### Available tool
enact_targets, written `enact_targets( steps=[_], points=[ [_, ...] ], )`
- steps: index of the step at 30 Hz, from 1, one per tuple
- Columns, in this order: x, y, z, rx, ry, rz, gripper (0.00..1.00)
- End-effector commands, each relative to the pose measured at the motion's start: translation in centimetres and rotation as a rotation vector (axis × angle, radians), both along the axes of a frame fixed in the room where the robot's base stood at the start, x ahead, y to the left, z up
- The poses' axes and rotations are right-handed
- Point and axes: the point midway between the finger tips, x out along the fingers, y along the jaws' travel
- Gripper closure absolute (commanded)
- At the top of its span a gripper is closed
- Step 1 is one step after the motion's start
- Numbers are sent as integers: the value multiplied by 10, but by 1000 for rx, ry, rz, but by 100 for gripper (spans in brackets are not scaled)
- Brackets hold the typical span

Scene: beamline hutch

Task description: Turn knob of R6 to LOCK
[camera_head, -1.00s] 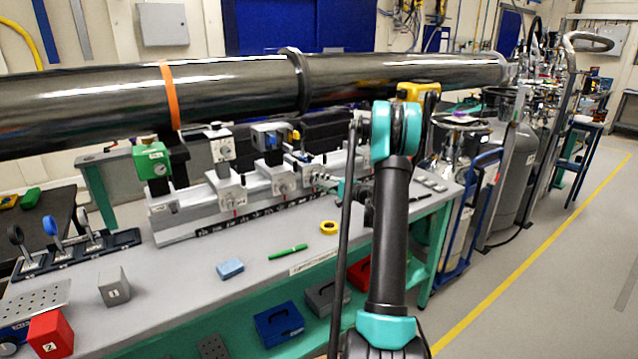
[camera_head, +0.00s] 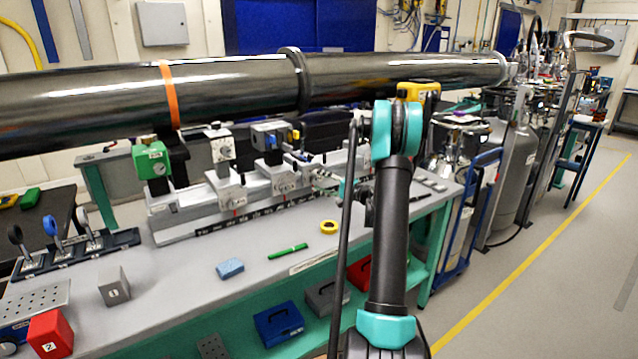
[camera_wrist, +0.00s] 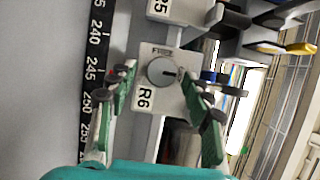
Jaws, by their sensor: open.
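The R6 carriage (camera_wrist: 145,98) shows in the wrist view as a pale block with its R6 label turned sideways. Its round grey knob (camera_wrist: 162,72) sits on the face, with the word FREE beside it and a dark mark pointing to the right of the picture. No LOCK wording is readable. My gripper (camera_wrist: 166,80) is open, with one green-padded finger on each side of the knob. Gaps show between the pads and the knob, and nothing is held. In the head view, the gripper end (camera_head: 340,187) is small and partly hidden by my arm at the rail.
A black scale strip (camera_wrist: 95,70) runs beside the carriage. A neighbouring carriage (camera_wrist: 180,10) is close above it. The long dark pipe (camera_head: 400,75) passes over the rail. The bench top holds a blue block (camera_head: 230,268), green pen (camera_head: 288,253) and yellow tape ring (camera_head: 328,227).

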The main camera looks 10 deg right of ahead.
Motion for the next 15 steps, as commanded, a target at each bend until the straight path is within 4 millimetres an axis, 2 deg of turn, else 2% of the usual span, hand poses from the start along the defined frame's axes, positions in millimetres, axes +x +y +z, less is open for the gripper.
enact_targets(
  steps=[15],
  points=[
    [-69, -64, -1, 0, 0, -3, 50]
  ],
)
